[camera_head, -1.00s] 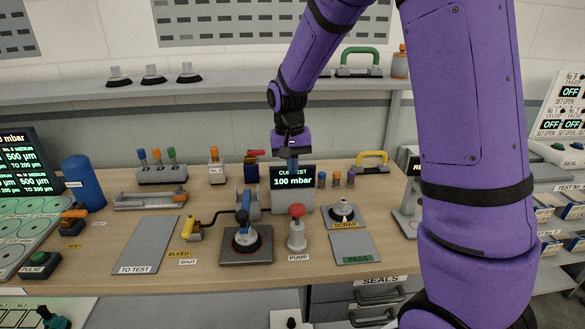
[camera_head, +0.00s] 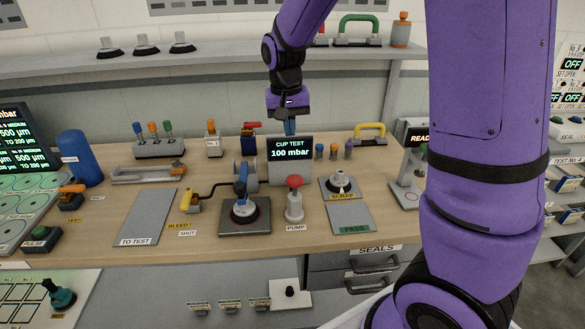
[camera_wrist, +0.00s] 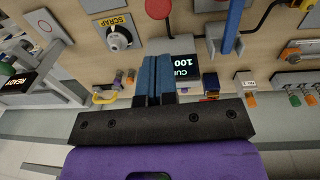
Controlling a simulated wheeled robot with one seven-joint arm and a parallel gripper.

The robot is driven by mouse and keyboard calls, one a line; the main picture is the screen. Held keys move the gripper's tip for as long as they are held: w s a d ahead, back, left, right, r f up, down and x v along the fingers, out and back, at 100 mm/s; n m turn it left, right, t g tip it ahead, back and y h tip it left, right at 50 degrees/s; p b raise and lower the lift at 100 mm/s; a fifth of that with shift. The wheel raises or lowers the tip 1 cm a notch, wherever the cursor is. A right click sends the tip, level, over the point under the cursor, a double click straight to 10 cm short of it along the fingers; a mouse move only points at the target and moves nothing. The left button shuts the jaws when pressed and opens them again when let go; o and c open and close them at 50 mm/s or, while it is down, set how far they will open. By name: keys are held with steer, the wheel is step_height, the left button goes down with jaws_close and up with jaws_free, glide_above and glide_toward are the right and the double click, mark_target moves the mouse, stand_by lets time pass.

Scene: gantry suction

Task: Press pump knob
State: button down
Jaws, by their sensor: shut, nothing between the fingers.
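The pump knob (camera_head: 294,181) is a red mushroom cap on a pale post, standing on the bench behind the PUMP label (camera_head: 296,228). It also shows in the wrist view as a red disc (camera_wrist: 158,8) at the top, beyond my fingertips. My gripper (camera_head: 290,127) is shut and empty, pointing down behind the cup test display (camera_head: 290,149), which reads 100 mbar. In the wrist view my blue fingers (camera_wrist: 155,62) are together, with the display (camera_wrist: 187,66) beside them. My gripper is apart from the knob, above and behind it.
A suction cup with a blue handle (camera_head: 241,208) stands on a dark plate left of the knob. A cup sits on the SCRAP plate (camera_head: 326,191), with the PASS plate (camera_head: 348,216) in front. A yellow handle (camera_head: 370,132) stands at the back right.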

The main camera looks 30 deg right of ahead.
mark_target(293, 179)
steer(key=f, duration=0.9)
steer(key=d+f, duration=0.1)
steer(key=f, duration=0.4)
steer(key=shift+s+f, duration=0.1)
steer(key=shift+f, duration=1.7)
steer(key=shift+r, duration=0.5)
step_height(293, 179, up, 13)
steer(key=a, duration=0.1)
steer(key=shift+r, duration=0.15)
